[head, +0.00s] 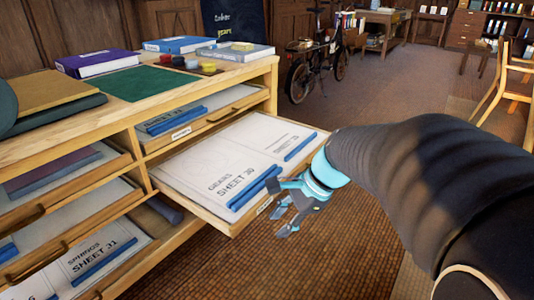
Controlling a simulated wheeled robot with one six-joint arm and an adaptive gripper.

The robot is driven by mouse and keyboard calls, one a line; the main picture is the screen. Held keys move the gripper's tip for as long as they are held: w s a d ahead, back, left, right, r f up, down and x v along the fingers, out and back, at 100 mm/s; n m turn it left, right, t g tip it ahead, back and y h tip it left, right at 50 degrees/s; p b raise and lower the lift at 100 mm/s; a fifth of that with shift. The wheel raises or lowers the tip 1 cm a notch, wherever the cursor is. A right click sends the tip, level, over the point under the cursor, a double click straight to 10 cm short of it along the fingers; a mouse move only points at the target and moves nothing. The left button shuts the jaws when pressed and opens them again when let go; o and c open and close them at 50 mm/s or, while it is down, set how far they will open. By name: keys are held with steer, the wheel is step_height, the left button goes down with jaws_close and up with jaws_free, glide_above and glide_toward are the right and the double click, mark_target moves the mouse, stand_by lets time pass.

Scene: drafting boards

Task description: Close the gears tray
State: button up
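The gears tray (250,138) is a flat wooden tray pulled out of the right column of the cabinet. It holds white sheets marked "GEARS SHEET 30" with blue strips along them. My gripper (277,209), light blue and grey, is at the tray's front edge, by its small label. Its fingers look spread apart, and I see nothing between them. I cannot tell whether a finger touches the tray front. The gripper hides part of that front edge and any handle there.
Above the gears tray is another tray (207,113) with a labelled front. The left column holds more trays, one with a "SPRINGS SHEET 31" sheet (95,250). Books and a green mat (140,83) lie on the cabinet top. Open floor (300,262) lies in front; a bicycle (318,62) stands behind.

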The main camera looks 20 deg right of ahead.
steer(key=w+d+f+m+t+y, duration=0.1)
steer(key=w+d+f+m+t, duration=0.3)
steer(key=d+m, duration=0.55)
steer(key=w+d+f+m+t+y, duration=0.2)
steer(key=w+d+f+m, duration=0.1)
steer(key=w+d+m, duration=0.6)
steer(key=w+d+f+m+t+y, duration=0.1)
steer(key=w+d+f+m+t, duration=0.25)
steer(key=d+m, duration=0.6)
steer(key=shift+m, duration=0.7)
steer(key=x, duration=0.9)
steer(key=a+r+x, duration=0.1)
steer(key=x, duration=0.4)
steer(key=shift+s+a+r+b, duration=0.1)
steer(key=shift+s+a+b, duration=0.1)
steer(key=shift+b, duration=0.15)
jaws_close()
